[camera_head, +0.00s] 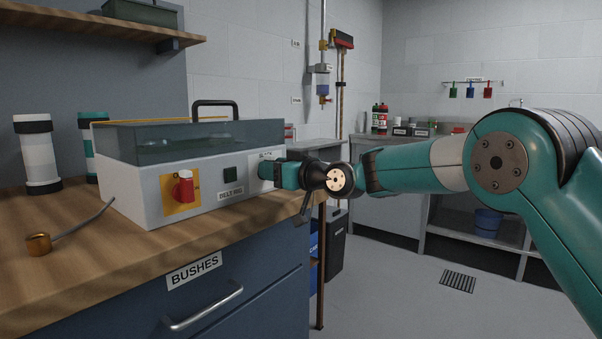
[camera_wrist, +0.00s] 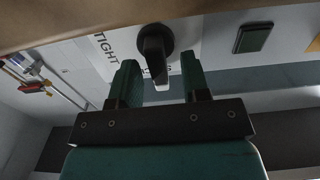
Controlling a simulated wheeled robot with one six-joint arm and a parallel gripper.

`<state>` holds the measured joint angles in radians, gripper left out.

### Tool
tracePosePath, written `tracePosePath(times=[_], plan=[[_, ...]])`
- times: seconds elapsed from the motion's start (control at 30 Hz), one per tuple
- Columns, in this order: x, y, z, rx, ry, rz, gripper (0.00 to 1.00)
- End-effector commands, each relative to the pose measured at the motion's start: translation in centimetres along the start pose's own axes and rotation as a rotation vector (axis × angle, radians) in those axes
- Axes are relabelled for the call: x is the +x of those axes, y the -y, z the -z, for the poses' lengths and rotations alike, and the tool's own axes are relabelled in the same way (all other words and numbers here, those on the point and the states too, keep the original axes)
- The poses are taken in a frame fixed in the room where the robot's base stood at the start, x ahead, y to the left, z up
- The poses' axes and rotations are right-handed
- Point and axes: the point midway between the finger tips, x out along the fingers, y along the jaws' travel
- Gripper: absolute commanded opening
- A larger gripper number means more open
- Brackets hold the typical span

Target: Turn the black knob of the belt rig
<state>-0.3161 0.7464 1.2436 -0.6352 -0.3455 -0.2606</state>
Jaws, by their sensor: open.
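The belt rig (camera_head: 130,195) is a white box with a clear lid and black handle, standing on the wooden bench. My gripper (camera_head: 268,171) is at the right end of its front face, and hides the black knob in the head view. In the wrist view the black knob (camera_wrist: 154,48) shows with its pointed grip towards the bottom of the picture. My gripper (camera_wrist: 158,65) is open there, one finger on each side of the knob's grip. I see gaps between the fingers and the knob. A "TIGHT" label is beside it.
A red switch on a yellow plate (camera_head: 181,190) and a dark square button (camera_head: 230,174) are on the same front face. Striped tubes (camera_head: 38,150) stand at the left.

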Motion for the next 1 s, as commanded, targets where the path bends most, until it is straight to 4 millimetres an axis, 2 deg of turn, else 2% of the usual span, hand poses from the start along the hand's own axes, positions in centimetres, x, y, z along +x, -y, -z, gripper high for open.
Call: tracePosePath(times=[0.17,0.4,0.6,0.8,1.0], plan=[[-3.1,-0.1,0.1,0.002,0.0,-0.005,0.43],[-9.3,-0.1,0.0,0.001,0.0,-0.005,0.43],[-13.8,0.0,0.0,0.001,-0.002,-0.004,0.43],[-16.3,0.1,0.1,0.0,-0.002,-0.001,0.43],[-16.8,0.2,0.1,0.0,-0.002,0.001,0.43]])
